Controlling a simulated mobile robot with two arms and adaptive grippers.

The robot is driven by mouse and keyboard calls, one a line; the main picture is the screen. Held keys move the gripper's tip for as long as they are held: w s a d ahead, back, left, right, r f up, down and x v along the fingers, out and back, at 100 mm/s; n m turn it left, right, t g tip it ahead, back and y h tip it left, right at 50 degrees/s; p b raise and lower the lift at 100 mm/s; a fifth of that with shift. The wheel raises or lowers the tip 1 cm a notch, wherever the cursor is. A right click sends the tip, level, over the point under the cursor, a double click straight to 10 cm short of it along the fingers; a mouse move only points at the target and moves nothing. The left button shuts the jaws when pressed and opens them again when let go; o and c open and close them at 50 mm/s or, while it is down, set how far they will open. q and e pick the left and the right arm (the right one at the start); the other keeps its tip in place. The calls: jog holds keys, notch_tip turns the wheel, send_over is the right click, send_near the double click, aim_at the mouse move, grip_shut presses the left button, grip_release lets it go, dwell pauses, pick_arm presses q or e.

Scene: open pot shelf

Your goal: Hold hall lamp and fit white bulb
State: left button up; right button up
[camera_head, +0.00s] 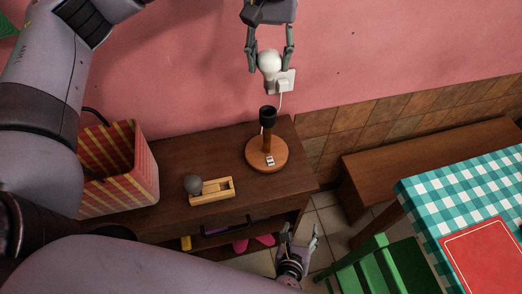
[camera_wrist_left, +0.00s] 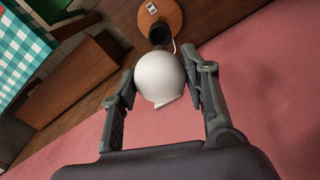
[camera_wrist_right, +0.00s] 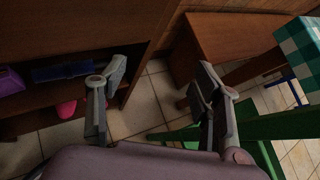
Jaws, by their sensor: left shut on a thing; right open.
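The white bulb (camera_head: 269,63) is held between the fingers of my left gripper (camera_head: 270,62), in the air above the lamp. It also shows between the fingers in the left wrist view (camera_wrist_left: 160,78). The hall lamp (camera_head: 267,153) stands upright on the dark wooden cabinet, with a round wooden base, a short stem and an empty black socket (camera_head: 268,117). In the left wrist view the lamp's socket (camera_wrist_left: 160,34) shows just beyond the bulb, apart from it. My right gripper (camera_head: 299,240) is open and empty, low in front of the cabinet, not touching the lamp.
A white plug (camera_head: 284,84) sits on the pink wall behind the bulb. A bench, a checked table (camera_head: 420,195) and a green chair (camera_head: 372,268) stand right.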

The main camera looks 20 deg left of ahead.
jog(key=w+a+r+n+t, duration=0.1)
jog(key=a+r+n+t, duration=0.25)
jog(key=r, duration=0.65)
jog(key=m+t+y, duration=0.3)
jog(key=y, duration=0.1)
send_near(267, 119)
jog(key=x, duration=1.2)
jog(key=shift+w, duration=0.1)
jog(key=shift+f, duration=0.1)
grip_shut()
pick_arm(q)
jog(key=shift+f, duration=0.1)
